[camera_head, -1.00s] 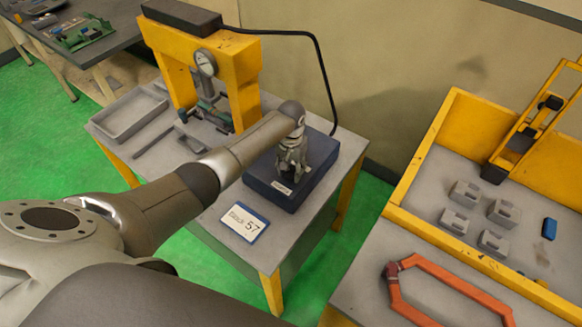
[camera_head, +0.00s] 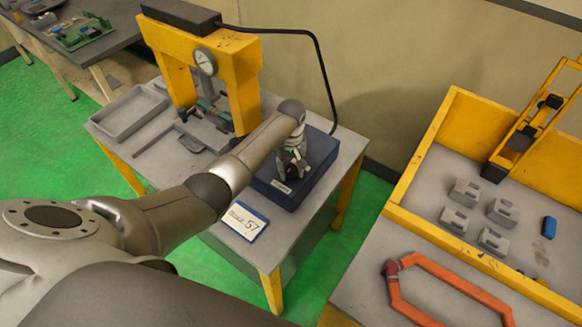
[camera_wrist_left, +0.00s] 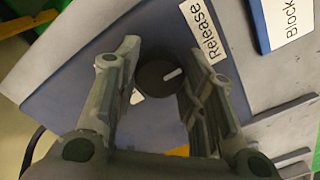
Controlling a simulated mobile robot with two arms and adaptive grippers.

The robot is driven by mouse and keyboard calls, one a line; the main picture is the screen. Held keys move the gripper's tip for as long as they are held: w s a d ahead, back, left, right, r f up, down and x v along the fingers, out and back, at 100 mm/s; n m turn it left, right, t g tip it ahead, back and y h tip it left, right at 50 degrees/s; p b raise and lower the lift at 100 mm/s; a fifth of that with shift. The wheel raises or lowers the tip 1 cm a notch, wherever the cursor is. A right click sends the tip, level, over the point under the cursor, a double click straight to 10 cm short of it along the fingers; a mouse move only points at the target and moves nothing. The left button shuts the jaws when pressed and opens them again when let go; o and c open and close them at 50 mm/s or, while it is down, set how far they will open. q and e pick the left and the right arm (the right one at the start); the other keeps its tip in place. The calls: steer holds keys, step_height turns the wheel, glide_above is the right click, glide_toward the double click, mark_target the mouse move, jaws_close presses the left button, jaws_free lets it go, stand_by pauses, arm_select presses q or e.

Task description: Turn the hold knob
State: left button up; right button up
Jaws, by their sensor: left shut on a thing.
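The dark round knob (camera_wrist_left: 158,82) with a white pointer mark sits on the blue box (camera_wrist_left: 60,110), between the fingers of my left gripper (camera_wrist_left: 164,72) in the left wrist view. The pointer slants toward the white "Release" label (camera_wrist_left: 204,33). A second label (camera_wrist_left: 137,97) is mostly hidden behind a finger. In the head view my left gripper (camera_head: 291,170) points down over the blue box (camera_head: 318,160) and is shut on the knob, which the fingers largely hide there. My right gripper is not in view.
A yellow press (camera_head: 240,75) with a gauge stands at the back of the grey table, beside a grey tray (camera_head: 125,118). A "Block 57" card (camera_head: 245,221) lies in front of the box. A black cable runs from the press behind the box. A yellow-edged bench (camera_head: 400,235) is right.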

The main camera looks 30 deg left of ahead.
mark_target(291, 168)
arm_select(q)
steer(key=shift+w+r, duration=0.1)
stand_by(0.3)
steer(key=o, duration=1)
step_height(291, 168, up, 12)
stand_by(0.4)
